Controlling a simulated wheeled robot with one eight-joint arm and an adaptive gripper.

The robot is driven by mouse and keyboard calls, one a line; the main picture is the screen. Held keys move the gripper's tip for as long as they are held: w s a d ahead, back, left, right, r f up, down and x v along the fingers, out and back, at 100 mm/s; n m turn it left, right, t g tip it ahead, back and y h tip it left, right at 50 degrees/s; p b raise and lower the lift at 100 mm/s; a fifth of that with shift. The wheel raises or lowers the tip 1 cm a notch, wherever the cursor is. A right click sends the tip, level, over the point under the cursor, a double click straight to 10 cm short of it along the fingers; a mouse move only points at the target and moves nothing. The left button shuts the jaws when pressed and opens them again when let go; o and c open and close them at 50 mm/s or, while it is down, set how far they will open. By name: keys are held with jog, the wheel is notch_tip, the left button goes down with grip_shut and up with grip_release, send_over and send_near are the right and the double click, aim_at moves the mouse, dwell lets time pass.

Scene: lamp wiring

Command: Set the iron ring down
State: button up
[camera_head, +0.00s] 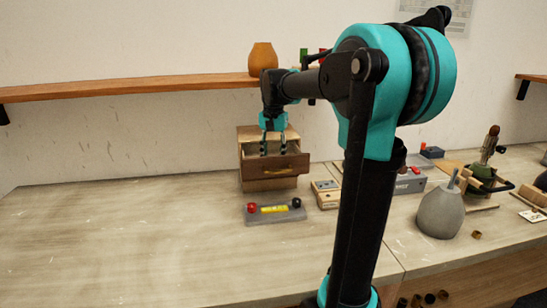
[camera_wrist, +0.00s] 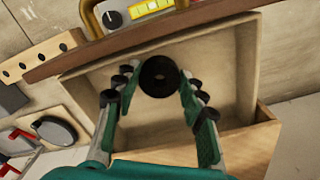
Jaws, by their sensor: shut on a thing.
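In the head view my gripper (camera_head: 273,150) points down over the open drawer (camera_head: 274,184) of a small wooden cabinet (camera_head: 248,133), and the ring cannot be made out there. In the wrist view the drawer's pale, bare floor and its walls (camera_wrist: 245,65) lie around and beyond the ring. How high the ring is above the floor is hard to tell.
A grey tester (camera_head: 276,220) with red and black knobs lies in front of the drawer. A wooden block with holes (camera_head: 326,192) is to its right. A grey vase (camera_head: 440,212) stands farther right. A wooden shelf (camera_head: 130,89) runs above. The table's left side is clear.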

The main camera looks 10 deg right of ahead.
jog(key=o, duration=1.3)
notch_tip(320, 180, up, 12)
jog(key=shift+r, duration=0.1)
